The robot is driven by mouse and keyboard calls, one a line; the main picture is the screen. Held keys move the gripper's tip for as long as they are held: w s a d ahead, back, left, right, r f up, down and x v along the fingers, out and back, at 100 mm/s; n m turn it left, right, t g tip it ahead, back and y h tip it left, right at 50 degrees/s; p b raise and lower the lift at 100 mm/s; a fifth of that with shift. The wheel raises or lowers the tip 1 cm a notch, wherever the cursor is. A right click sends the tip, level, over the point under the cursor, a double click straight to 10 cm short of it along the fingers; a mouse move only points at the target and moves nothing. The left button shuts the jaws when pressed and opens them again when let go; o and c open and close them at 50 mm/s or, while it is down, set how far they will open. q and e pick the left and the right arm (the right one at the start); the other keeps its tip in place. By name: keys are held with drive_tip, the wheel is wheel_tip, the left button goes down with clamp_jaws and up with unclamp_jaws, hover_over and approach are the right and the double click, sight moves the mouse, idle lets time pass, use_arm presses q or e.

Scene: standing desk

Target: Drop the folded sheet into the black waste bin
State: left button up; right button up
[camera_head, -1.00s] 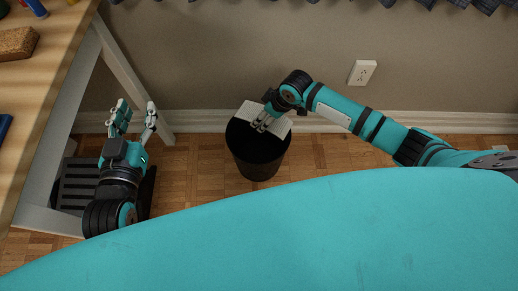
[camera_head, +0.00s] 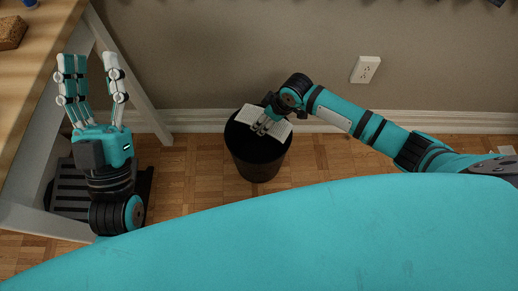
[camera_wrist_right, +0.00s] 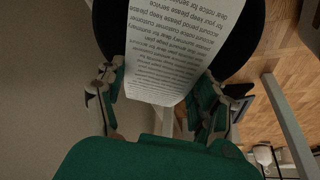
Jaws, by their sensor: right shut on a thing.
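The black waste bin (camera_head: 258,165) stands upright on the floor near the wall, in the middle of the head view. My right gripper (camera_head: 263,127) is shut on the folded sheet (camera_head: 281,131), a white paper held at the bin's mouth. In the right wrist view the sheet (camera_wrist_right: 172,45) shows printed lines, with the dark bin (camera_wrist_right: 240,40) behind it. The sheet hides part of the bin's opening. My left gripper (camera_head: 92,66) is open and empty, fingers pointing up the picture, beside the desk and well left of the bin.
The wooden desk (camera_head: 35,75) with its white leg frame (camera_head: 128,75) stands at the left; a cork block (camera_head: 12,32) lies on it. A wall with a white outlet (camera_head: 365,69) runs behind the bin. Bare parquet floor (camera_head: 330,155) lies right of the bin.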

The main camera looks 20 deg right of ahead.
drive_tip(key=shift+f, duration=0.2)
idle(0.3)
drive_tip(key=o, duration=0.8)
drive_tip(key=shift+o, duration=0.2)
drive_tip(key=v, duration=1.2)
